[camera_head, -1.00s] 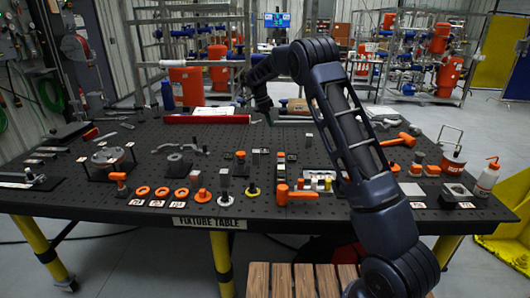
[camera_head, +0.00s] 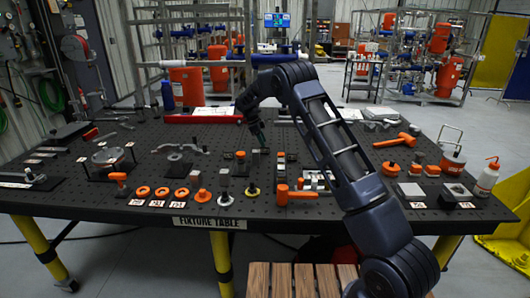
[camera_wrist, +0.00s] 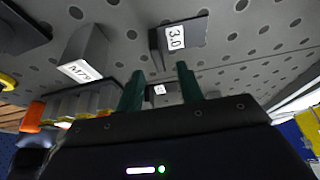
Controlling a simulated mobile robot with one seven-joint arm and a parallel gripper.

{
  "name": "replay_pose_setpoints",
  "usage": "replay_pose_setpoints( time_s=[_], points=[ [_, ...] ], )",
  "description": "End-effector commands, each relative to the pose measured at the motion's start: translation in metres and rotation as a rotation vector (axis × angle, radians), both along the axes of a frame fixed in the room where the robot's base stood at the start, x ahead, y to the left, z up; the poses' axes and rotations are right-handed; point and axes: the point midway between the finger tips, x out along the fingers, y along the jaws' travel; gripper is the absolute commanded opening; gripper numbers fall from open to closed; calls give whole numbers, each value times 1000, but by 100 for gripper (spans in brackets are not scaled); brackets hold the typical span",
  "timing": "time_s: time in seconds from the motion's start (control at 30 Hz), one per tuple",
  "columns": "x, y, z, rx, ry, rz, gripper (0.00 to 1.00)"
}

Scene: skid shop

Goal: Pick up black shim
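My gripper (camera_head: 259,138) is low over the middle of the fixture table, just behind small labelled blocks. In the wrist view its two green fingers (camera_wrist: 160,70) are apart with nothing clasped between them. A dark, thin piece with a white "3.0" label (camera_wrist: 156,48) stands beyond the fingertips; it looks like a black shim. Another small labelled block (camera_wrist: 166,99) shows in the gap between the fingers, partly hidden by the gripper body. I cannot tell for sure which of these is the black shim. In the head view the small blocks (camera_head: 281,158) are too small to tell apart.
A grey labelled block (camera_wrist: 88,48) stands left of the fingers in the wrist view. Orange clamps (camera_head: 297,192), a red bar (camera_head: 203,119), an orange mallet (camera_head: 396,141) and a metal flange (camera_head: 108,157) lie around. The perforated black tabletop (camera_head: 215,160) has open patches.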

Motion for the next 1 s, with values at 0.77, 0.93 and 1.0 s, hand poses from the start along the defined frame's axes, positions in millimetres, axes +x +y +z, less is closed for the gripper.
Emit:
replay_pose_setpoints(
  time_s=[0.77,0.93,1.0],
  points=[
    [-2,-14,-48,0,0,1,20],
    [-2,-14,-48,0,0,1,0],
    [-2,-14,-48,0,0,1,0]
  ],
)
